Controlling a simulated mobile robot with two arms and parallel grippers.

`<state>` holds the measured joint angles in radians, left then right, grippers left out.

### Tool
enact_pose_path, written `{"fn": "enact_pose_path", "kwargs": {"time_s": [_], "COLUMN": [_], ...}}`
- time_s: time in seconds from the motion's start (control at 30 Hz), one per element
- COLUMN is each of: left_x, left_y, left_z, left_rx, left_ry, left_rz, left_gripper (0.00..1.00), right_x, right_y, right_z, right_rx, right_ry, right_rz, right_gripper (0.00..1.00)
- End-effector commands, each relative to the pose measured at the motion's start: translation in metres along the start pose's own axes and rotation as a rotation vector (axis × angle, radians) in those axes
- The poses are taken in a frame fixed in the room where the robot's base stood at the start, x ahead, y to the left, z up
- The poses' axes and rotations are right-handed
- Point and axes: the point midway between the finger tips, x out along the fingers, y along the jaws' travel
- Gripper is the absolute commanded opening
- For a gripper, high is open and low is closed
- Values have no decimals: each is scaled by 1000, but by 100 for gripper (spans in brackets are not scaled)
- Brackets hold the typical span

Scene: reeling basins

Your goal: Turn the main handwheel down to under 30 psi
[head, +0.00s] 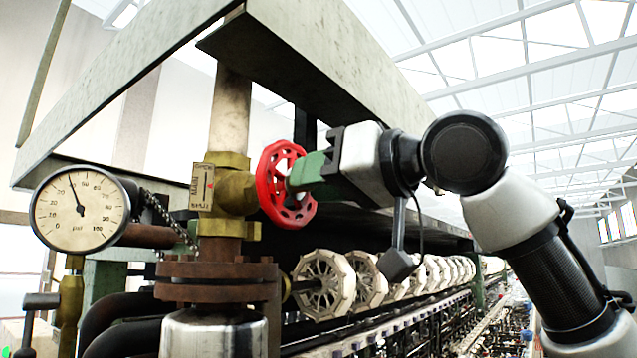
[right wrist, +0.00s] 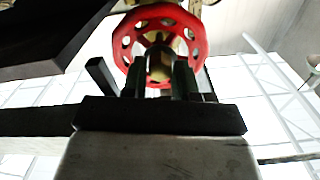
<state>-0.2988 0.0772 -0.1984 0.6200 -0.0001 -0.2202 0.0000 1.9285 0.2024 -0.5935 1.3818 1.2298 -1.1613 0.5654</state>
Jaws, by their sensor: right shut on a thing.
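The red handwheel (head: 271,190) is on the side of a brass valve (head: 236,190) on a vertical pipe. My right gripper (head: 293,178) reaches it from the right, its green fingers shut at the wheel's centre. In the right wrist view the red handwheel (right wrist: 199,48) is straight ahead, with my right gripper's fingers (right wrist: 162,75) on either side of its hub. The round pressure gauge (head: 80,222), marked psi, is at left. Its needle points up and slightly left of the top, at roughly 40. My left gripper is not in view.
A small scale plate (head: 201,187) is on the valve's left side. A rusty flange (head: 216,270) sits below the valve. A heavy metal hood (head: 330,60) overhangs the wheel. Several pale reels (head: 325,283) run back in a row below my right arm.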

Motion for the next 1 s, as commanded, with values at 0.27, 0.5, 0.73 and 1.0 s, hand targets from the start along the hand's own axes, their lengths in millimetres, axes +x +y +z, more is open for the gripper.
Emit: {"fn": "enact_pose_path", "kwargs": {"time_s": [0.27, 0.5, 0.73, 1.0], "left_x": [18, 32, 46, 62], "left_y": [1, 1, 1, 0], "left_z": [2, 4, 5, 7], "left_rx": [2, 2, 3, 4], "left_ry": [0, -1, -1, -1], "left_rz": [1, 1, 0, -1], "left_gripper": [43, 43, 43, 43], "right_x": [1, 1, 1, 1], "right_y": [0, 0, 0, 0], "right_z": [3, 3, 4, 3], "right_rx": [445, 834, 1212, 1661], "right_ry": [0, 0, -2, -2], "right_rz": [-2, -3, -3, -3], "right_gripper": [5, 5, 5, 5]}}
